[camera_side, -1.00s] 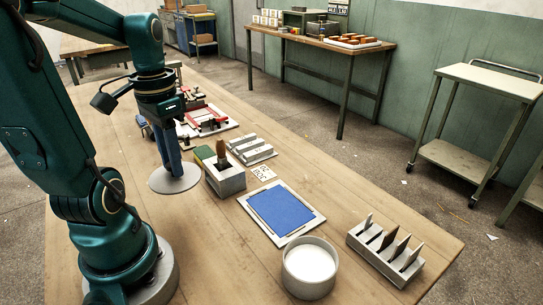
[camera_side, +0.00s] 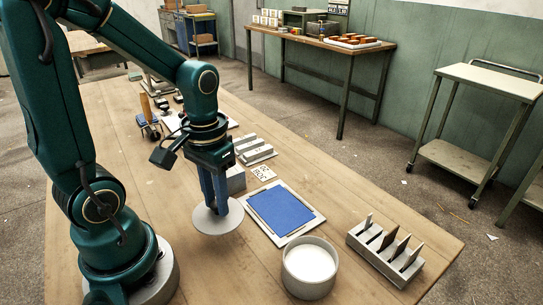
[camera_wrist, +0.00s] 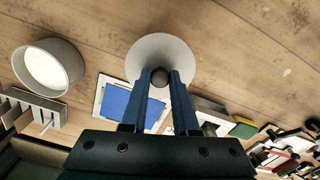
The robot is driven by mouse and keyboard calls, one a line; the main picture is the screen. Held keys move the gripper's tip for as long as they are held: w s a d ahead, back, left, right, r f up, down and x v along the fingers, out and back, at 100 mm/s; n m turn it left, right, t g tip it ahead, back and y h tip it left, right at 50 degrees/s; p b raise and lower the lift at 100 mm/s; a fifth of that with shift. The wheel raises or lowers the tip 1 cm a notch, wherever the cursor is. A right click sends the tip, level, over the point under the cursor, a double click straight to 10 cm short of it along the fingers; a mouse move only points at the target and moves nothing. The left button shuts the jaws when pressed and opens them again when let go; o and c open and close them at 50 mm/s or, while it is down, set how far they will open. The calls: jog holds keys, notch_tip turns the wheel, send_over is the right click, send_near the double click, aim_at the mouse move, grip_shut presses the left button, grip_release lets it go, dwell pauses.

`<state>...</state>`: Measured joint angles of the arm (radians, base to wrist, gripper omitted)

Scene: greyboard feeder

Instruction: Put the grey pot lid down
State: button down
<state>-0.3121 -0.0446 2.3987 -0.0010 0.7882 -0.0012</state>
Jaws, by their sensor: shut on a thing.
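The grey pot lid (camera_side: 218,222) is a flat pale disc, held roughly level by my gripper (camera_side: 222,208). In the wrist view the lid (camera_wrist: 150,48) shows beyond the fingertips, and my gripper (camera_wrist: 159,78) is shut on its dark round knob (camera_wrist: 159,76). In the side view the lid is left of the blue sheet on its pale board. Whether its underside touches the table cannot be told. A round grey pot (camera_side: 309,272) with a white inside stands at the front, to the right of the lid, and also shows in the wrist view (camera_wrist: 50,68).
A blue sheet on a pale board (camera_side: 283,210) lies between lid and slotted grey rack (camera_side: 384,252). A grey block (camera_side: 236,180) stands behind the lid, partly hidden by my gripper. Bare wooden table (camera_side: 235,272) lies in front of the lid.

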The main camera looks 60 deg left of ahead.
aim_at(226, 221)
jog(key=shift+w+d+f, duration=0.35)
jog(key=shift+d+f, duration=0.25)
jog(key=shift+d, duration=0.05)
jog(key=shift+f, duration=1.85)
jog(key=shift+f, duration=0.15)
jog(key=c, duration=0.7)
grip_release()
